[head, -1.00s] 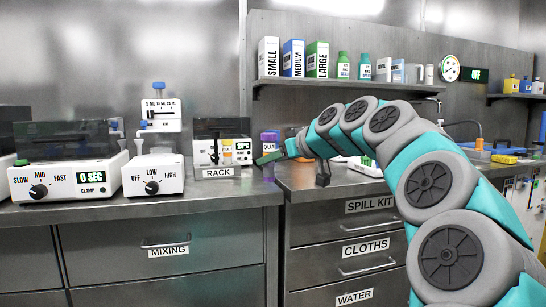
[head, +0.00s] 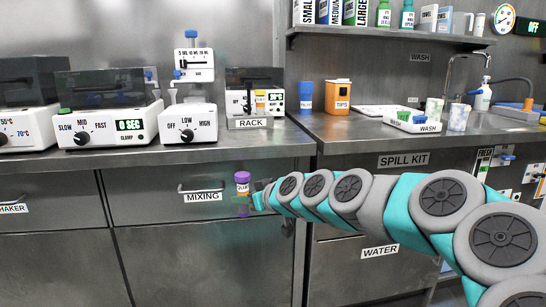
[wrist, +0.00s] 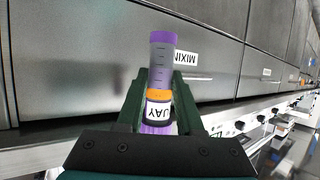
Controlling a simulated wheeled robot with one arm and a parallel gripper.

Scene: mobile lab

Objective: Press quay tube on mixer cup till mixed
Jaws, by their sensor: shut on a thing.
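The quay tube (head: 242,184) has a purple cap, an orange band and a white label reading QUAY. It is upright in front of the drawer marked MIXING, below the counter top. My gripper (head: 246,203) is shut on it. In the wrist view the tube (wrist: 159,85) stands between the two dark green fingers, its purple graduated part above them. The mixer (head: 188,125) is a white box with a black knob marked OFF, LOW, HIGH, on the counter up and left of my gripper. The knob points towards LOW. I cannot make out its cup clearly.
A timed shaker or clamp unit (head: 108,112) showing 0 SEC stands left of the mixer. A rack (head: 249,123) is to its right, then a blue canister (head: 305,98) and an orange tips box (head: 338,97). The counter's front edge (head: 200,153) lies above my gripper.

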